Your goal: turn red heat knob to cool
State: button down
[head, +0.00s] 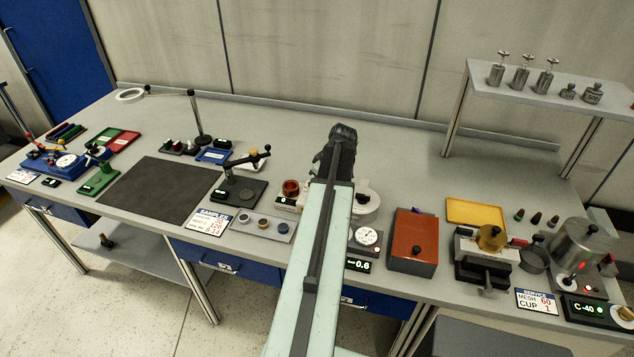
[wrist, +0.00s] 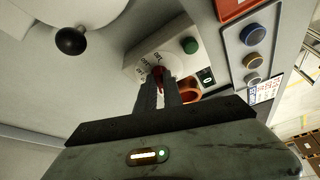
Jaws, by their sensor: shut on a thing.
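The red heat knob (wrist: 158,71) shows in the wrist view on the sloped face of a pale control box (wrist: 138,58). Small dark lettering surrounds it, partly hidden and too small to read for certain. My gripper (wrist: 160,88) is shut on the knob, with its two dark fingers on either side of it. A green button (wrist: 190,46) sits on the same box. In the head view my gripper (head: 338,145) is over the middle of the bench, its fingertips and the knob hidden behind my arm.
An orange-red cup (wrist: 190,93) is close beside my fingers. A black ball handle (wrist: 72,40) on a white round part is at left. In the head view a red-topped box (head: 413,235) stands right of my arm, and a dark mat (head: 160,193) lies left.

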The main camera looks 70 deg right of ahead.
jog(key=n+y, duration=0.1)
jog(key=n, duration=0.1)
jog(key=n+y, duration=0.1)
jog(key=n, duration=0.2)
jog(key=shift+d+n, duration=0.3)
jog(key=shift+d, duration=0.1)
jog(key=shift+d+n+g+y, duration=0.15)
jog(key=shift+n+y, duration=0.3)
jog(key=shift+n, duration=0.65)
jog(key=shift+d+n+g+y, duration=0.1)
jog(key=shift+n+g+y, duration=0.25)
jog(key=shift+n, duration=0.75)
jog(key=c, duration=1.5)
grip_release()
jog(key=shift+r, duration=0.1)
